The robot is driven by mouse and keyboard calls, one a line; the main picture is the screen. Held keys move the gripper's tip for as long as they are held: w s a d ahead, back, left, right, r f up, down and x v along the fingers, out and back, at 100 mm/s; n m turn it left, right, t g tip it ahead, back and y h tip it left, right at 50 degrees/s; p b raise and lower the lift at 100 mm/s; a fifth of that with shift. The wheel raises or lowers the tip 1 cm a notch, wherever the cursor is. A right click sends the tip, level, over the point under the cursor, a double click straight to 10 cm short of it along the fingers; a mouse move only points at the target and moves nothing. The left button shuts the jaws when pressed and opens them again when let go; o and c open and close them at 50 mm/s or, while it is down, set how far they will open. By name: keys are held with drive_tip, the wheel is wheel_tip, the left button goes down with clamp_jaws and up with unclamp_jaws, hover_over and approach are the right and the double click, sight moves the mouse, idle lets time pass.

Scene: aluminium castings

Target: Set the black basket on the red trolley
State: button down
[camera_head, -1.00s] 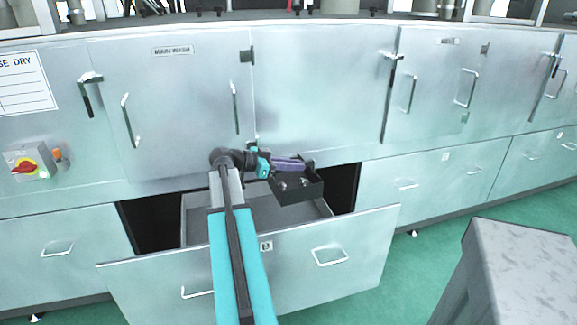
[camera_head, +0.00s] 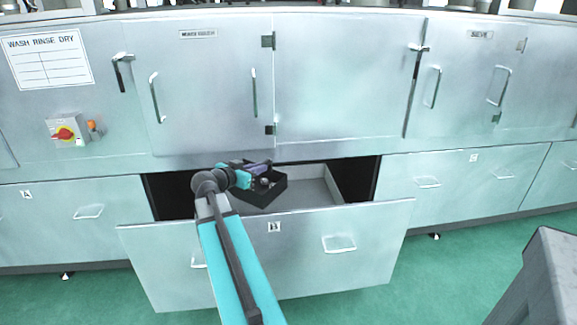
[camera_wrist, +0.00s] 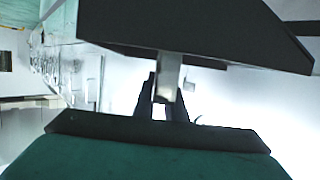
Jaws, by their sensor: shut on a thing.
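The black basket (camera_head: 266,198) is an open box with a few small shiny pieces in it. In the head view it shows over the opening of drawer B, towards its left side. I cannot tell whether it touches the drawer. My gripper (camera_head: 257,169) is at its upper edge and shut on it. In the wrist view the dark basket (camera_wrist: 190,28) fills the top, and my gripper (camera_wrist: 165,95) reaches up to a pale piece below it. The exact grip is hard to make out. No red trolley shows in either view.
Drawer B (camera_head: 300,250) stands pulled out from the steel cabinet row (camera_head: 340,80). A switch box with a red knob (camera_head: 64,133) is on the left. A grey block-like thing (camera_head: 545,285) stands at the lower right. Green floor (camera_head: 450,270) between them is clear.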

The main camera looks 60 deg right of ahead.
drive_tip(key=w+a+f+n+t+y+b, duration=0.25)
drive_tip(key=w+a+n+t, duration=0.3)
drive_tip(key=w+a, duration=0.7)
drive_tip(key=w+a+f+n+t+y+b, duration=0.1)
drive_tip(key=w+a+n+t+y, duration=0.35)
drive_tip(key=w+a, duration=0.8)
drive_tip(key=w+a+r+n+t+y+b, duration=0.2)
drive_tip(key=a+n+y, duration=0.1)
drive_tip(key=a, duration=1.3)
drive_tip(key=w+a+r+n+t+y+b, duration=0.1)
drive_tip(key=a+r+n+t+y, duration=0.2)
drive_tip(key=a, duration=1.3)
drive_tip(key=shift+w+a+n+y+b, duration=0.4)
drive_tip(key=shift+n+y, duration=0.4)
drive_tip(key=shift+n, duration=0.4)
drive_tip(key=shift+d, duration=0.2)
